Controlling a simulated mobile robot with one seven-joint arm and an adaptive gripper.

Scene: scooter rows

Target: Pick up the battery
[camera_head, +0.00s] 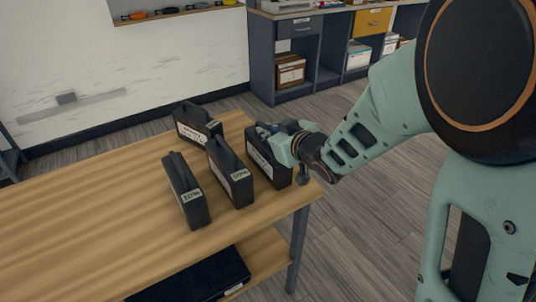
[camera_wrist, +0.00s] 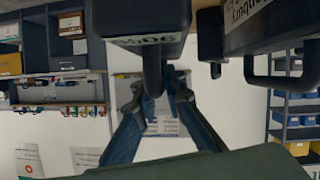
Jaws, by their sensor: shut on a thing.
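Several black box-shaped batteries with white labels and top handles stand upright on the wooden table. The rightmost battery (camera_head: 268,163) is near the table's right end. My gripper (camera_head: 268,130) is over its top and shut on its handle. In the wrist view the fingers (camera_wrist: 158,98) close on the dark handle of this battery (camera_wrist: 145,18). The other batteries stand to its left: one in the middle (camera_head: 232,178), one at the front left (camera_head: 184,192) and one at the back (camera_head: 195,125). Whether the held battery still touches the table I cannot tell.
The wooden table (camera_head: 80,222) has free room on its left. A dark flat case (camera_head: 205,278) lies on the lower shelf. Shelving with boxes (camera_head: 310,50) stands behind at the right.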

